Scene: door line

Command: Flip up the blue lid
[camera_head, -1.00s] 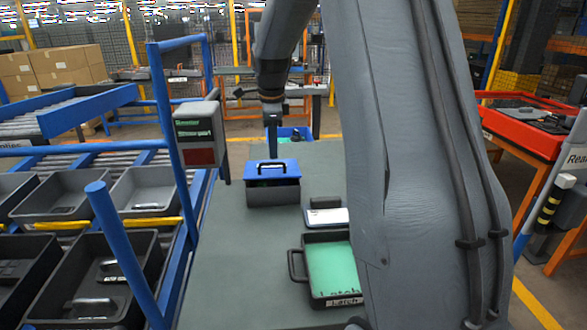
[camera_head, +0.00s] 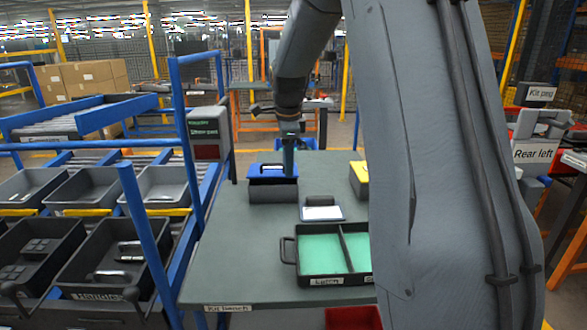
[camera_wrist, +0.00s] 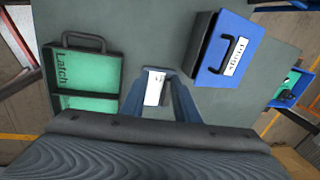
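The blue lid (camera_head: 262,171) lies closed on a dark grey box (camera_head: 272,192) on the green table. In the wrist view the blue lid (camera_wrist: 244,38) is right of the fingers, with a white label and a dark handle beside it. My gripper (camera_head: 289,174) hangs at the lid's right part in the head view and hides some of it; contact cannot be told there. In the wrist view my gripper (camera_wrist: 156,76) has its two fingers apart, with a gap between them and the lid. Nothing is held.
A black tray with green compartments (camera_head: 283,268) and a white-faced item (camera_head: 322,213) are nearer on the table (camera_head: 225,255). A yellow-topped box (camera_head: 359,172) is to the right. A blue post (camera_head: 185,130) and grey bins (camera_head: 92,187) stand left.

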